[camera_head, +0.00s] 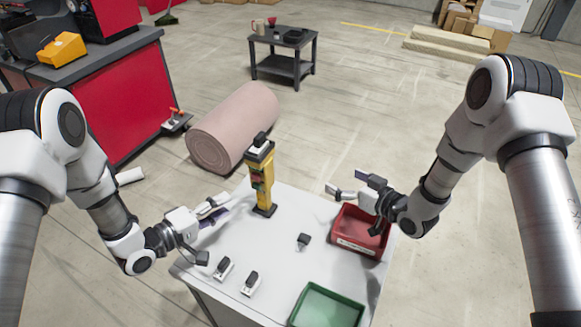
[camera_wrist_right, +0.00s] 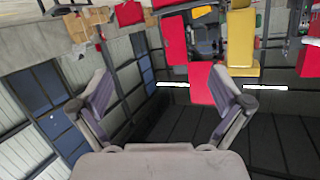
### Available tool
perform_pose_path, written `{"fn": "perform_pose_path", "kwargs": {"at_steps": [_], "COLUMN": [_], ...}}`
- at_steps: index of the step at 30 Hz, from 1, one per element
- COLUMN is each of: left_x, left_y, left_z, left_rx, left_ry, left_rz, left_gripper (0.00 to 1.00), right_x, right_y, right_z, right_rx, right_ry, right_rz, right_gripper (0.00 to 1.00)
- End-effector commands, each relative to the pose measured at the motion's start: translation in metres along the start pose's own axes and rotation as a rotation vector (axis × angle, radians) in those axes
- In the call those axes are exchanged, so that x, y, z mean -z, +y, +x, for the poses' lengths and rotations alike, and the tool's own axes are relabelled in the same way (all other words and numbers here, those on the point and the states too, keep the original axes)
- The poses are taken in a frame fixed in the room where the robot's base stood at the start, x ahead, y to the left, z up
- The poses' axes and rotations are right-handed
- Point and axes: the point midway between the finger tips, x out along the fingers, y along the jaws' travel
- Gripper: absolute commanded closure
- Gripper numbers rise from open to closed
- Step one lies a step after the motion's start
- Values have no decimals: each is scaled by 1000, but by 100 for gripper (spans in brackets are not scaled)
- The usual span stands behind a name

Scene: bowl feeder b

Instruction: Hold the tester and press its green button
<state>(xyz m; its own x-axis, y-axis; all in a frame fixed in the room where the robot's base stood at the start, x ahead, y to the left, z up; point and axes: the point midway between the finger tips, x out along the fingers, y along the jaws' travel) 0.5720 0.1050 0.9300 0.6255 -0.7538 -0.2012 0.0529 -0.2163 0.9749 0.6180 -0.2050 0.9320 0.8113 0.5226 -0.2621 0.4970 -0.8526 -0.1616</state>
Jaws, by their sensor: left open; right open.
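A yellow upright device, which I take to be the tester (camera_head: 265,190), stands on a black base near the back of the white table. It has a black and white top and small red and green parts on its left side. The green button itself is too small to make out clearly. My left gripper (camera_head: 222,208) is open and empty, above the table to the left of the tester and apart from it. My right gripper (camera_head: 346,185) is open and empty, to the right of the tester beside the red bin; its fingers also show in the right wrist view (camera_wrist_right: 165,100).
The white table (camera_head: 270,256) holds a red bin (camera_head: 355,243) at right, a green tray (camera_head: 325,309) in front, a small dark part (camera_head: 304,240) and two white-and-black parts (camera_head: 223,268) at front left. A pink roll (camera_head: 235,125) lies on the floor behind. The table's middle is mostly clear.

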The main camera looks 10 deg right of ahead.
Motion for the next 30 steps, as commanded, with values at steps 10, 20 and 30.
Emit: {"fn": "perform_pose_path", "kwargs": {"at_steps": [10,20,30], "left_x": [0,0,0], "left_y": [0,0,0], "left_z": [0,0,0], "left_rx": [0,0,0], "left_ry": [0,0,0], "left_rz": [0,0,0], "left_gripper": [58,58,58], "right_x": [53,61,67], "right_y": [-121,-145,-157], "right_z": [67,109,136], "right_rx": [422,434,429], "right_ry": [223,227,226], "right_rz": [-216,-221,-217], "right_gripper": [0,0,0]}}
